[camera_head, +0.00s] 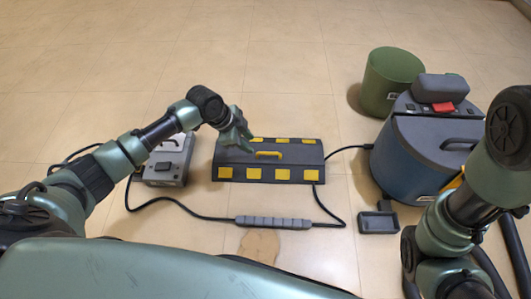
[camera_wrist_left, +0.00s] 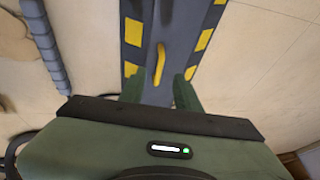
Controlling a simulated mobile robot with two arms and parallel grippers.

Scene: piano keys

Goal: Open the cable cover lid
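The cable cover (camera_head: 225,150) is a dark grey, sloped box on the floor with yellow squares along its edges, and its lid looks closed. A yellow handle (camera_head: 268,154) stands on its top; it also shows in the left wrist view (camera_wrist_left: 160,62). My left gripper (camera_head: 246,143) is above the left part of the cover, to the left of the handle.
A grey box (camera_head: 167,160) stands left of the cover. A black cable with a grey ribbed sleeve (camera_head: 272,222) runs in front. A blue drum-shaped machine (camera_head: 405,165), a green bin (camera_head: 390,80) and a small black tray (camera_head: 378,222) are at right. The floor behind the cover is clear.

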